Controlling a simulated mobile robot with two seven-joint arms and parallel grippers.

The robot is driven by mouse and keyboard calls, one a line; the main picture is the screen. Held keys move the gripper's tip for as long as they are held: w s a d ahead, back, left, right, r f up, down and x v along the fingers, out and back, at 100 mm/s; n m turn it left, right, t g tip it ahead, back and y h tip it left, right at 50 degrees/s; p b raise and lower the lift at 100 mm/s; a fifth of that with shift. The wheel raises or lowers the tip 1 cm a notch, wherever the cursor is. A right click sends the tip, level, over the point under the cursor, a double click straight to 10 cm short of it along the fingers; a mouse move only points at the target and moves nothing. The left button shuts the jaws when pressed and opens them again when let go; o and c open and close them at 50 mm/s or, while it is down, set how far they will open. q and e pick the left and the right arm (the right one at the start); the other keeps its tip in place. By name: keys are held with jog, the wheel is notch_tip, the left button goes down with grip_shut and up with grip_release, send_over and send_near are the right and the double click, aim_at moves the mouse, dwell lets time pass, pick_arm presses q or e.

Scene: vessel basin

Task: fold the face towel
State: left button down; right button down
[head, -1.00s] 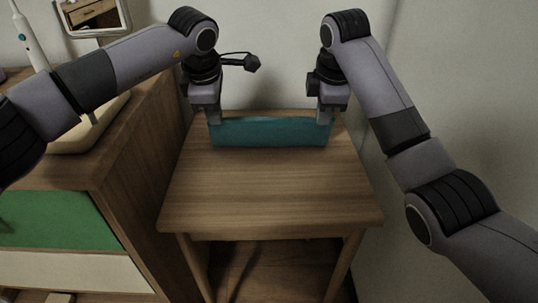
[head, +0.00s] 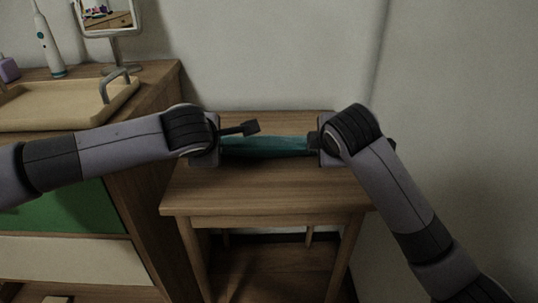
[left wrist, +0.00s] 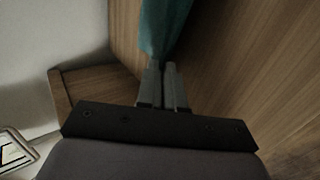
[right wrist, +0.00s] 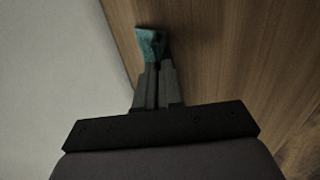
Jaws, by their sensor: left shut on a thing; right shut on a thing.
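The teal face towel (head: 266,146) stretches between my two grippers over the small wooden table in the head view. In the left wrist view my left gripper (left wrist: 164,72) is shut on an end of the towel (left wrist: 162,28). In the right wrist view my right gripper (right wrist: 154,68) is shut on the other end, where a small piece of the towel (right wrist: 150,42) shows past the fingertips. I cannot tell whether the towel's lower edge touches the table.
The wooden table (head: 262,190) is bare in front of the towel. A dresser to the left bears a beige tray (head: 62,112), an electric toothbrush (head: 48,48) and a mirror (head: 108,18). Walls stand close behind and to the right.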

pick_arm(q)
jog(key=shift+s+f+t, duration=0.35)
jog(key=shift+t, duration=0.05)
pick_arm(e)
jog(key=shift+s+f+t, duration=0.4)
pick_arm(q)
jog(key=c, duration=1)
grip_release()
pick_arm(e)
jog(key=c, duration=1)
grip_release()
pick_arm(q)
jog(key=shift+r, duration=0.1)
pick_arm(e)
jog(key=shift+r, duration=0.15)
